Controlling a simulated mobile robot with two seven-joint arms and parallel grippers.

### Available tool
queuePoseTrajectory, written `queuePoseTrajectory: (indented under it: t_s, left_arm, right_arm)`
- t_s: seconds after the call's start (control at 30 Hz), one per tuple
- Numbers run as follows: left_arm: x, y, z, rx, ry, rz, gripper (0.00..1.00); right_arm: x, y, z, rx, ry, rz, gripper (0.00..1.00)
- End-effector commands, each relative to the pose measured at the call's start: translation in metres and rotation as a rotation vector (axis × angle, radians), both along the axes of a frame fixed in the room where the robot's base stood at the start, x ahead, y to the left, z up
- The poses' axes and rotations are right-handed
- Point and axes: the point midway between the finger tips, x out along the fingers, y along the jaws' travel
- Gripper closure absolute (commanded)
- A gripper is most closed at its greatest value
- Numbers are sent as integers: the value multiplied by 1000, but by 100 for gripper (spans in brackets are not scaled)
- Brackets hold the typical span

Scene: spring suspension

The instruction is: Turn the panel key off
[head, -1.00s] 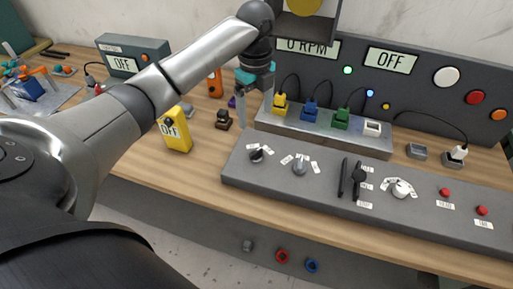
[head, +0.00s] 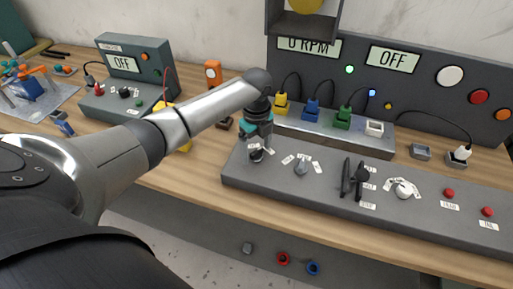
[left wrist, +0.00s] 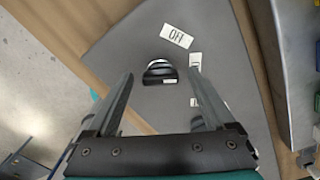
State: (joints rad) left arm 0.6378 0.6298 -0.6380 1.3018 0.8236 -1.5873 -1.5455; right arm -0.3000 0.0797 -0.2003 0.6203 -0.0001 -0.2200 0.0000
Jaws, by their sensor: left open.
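The panel key (head: 256,156) looks like a dark round switch near the left end of the sloping grey control panel (head: 240,179). In the left wrist view the key (left wrist: 160,72) shows as a dark round piece with a lighter bar across it. An OFF label (left wrist: 176,36) lies beyond it, and another label is at its right. My left gripper (head: 257,145) is open above the key, pointing down. In the left wrist view its two fingers stand on either side of the key with gaps; contact does not show. My right gripper is not in view.
A grey knob (head: 302,168), black levers (head: 360,178), a white knob (head: 404,190) and red buttons (head: 449,193) sit further right on the panel. Behind it is a metal strip with yellow, blue and green plugs (head: 343,118). A yellow meter stands left, partly behind my arm.

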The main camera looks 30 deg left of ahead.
Motion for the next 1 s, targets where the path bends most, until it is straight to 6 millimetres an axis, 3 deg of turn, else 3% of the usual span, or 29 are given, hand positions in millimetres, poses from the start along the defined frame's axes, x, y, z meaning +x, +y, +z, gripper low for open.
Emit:
queuePoseTrajectory:
  t_s: [0.13,0.87,1.0]
  left_arm:
    - [0,0,0,0,0,0,14]
    - [0,0,0,-1,1,0,96]
    - [0,0,1,0,2,3,98]
  right_arm:
    - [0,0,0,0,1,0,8]
    - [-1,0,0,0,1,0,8]
    - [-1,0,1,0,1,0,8]
